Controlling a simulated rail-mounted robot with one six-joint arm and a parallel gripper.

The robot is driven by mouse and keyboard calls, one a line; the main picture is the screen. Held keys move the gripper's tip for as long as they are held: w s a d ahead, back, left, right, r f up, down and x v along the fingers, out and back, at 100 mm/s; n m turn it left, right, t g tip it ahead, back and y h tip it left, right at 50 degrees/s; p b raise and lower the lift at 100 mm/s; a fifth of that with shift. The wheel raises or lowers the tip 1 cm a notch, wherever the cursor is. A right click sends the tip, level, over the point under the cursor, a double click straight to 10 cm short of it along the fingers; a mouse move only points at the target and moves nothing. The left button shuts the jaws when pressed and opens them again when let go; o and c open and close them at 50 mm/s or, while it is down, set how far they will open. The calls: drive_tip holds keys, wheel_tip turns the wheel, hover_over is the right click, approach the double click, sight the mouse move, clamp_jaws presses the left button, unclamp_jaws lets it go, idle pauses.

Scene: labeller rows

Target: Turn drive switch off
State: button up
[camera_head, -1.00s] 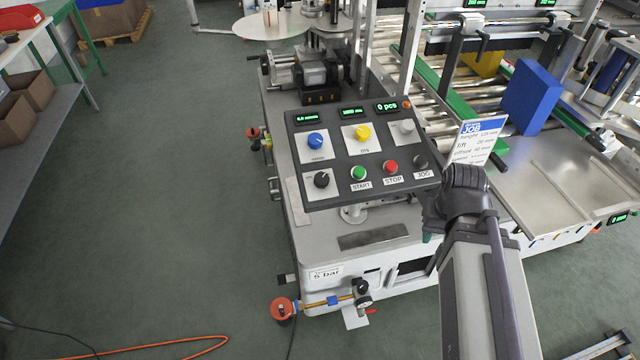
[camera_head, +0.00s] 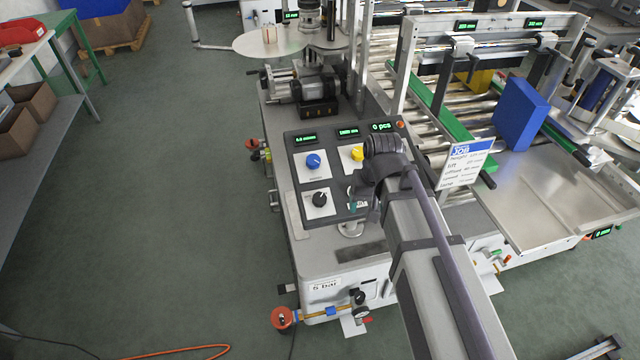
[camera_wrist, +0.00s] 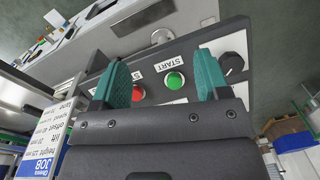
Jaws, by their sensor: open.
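A black rotary knob (camera_head: 319,199) on a white plate sits at the lower left of the dark control panel (camera_head: 331,165). Its label is too small to read, so I cannot confirm that it is the drive switch. The knob also shows in the wrist view (camera_wrist: 232,66), right of the fingers and outside them. My gripper (camera_wrist: 161,78) is open, with two teal fingers over the panel. The green START button (camera_wrist: 175,80) and a red button (camera_wrist: 137,93) show between the fingers. In the head view my arm hides the panel's right part and most of the gripper.
A blue (camera_head: 313,160) and a yellow knob (camera_head: 352,153) sit in the panel's upper row. A job sign (camera_head: 467,163) stands right of the panel, close to my arm. A blue box (camera_head: 521,112) stands on the machine behind.

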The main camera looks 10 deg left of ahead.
drive_tip(key=p, duration=0.1)
approach(320, 197)
drive_tip(key=s+d+r, duration=0.1)
drive_tip(key=d, duration=0.2)
drive_tip(key=a+m+y+b, duration=0.1)
drive_tip(key=a+m, duration=0.1)
drive_tip(key=m, duration=0.1)
drive_tip(key=f+b, duration=0.3)
drive_tip(key=a+f+b, duration=0.1)
drive_tip(key=f+b, duration=0.3)
drive_tip(key=w+f+b, duration=0.1)
drive_tip(key=f+b, duration=0.2)
drive_tip(key=f, duration=0.1)
drive_tip(key=shift+a+f+b, duration=0.2)
drive_tip(key=shift+a+b, duration=0.1)
drive_tip(key=shift+b, duration=0.1)
drive_tip(key=shift+r, duration=0.1)
drive_tip(key=c, duration=0.9)
drive_tip(key=shift+c, duration=0.2)
